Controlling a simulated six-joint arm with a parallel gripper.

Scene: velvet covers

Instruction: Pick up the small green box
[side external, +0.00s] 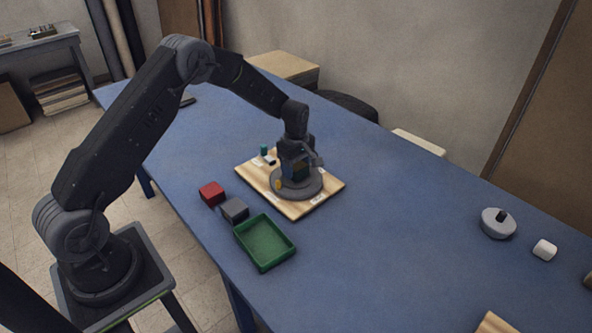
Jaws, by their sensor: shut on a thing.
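My gripper (301,172) points down over the wooden board (322,198) in the middle of the blue table. It is shut on a small, dark greenish block (299,168), which looks like the small green box. My fingers hide much of it. The block is just above or resting on a round grey dish (297,190) on the board; I cannot tell which. A small upright green piece (264,150) stands at the board's back left corner.
A grey lidded round thing (498,223) and a white cylinder (544,250) stand at right. The table between is clear.

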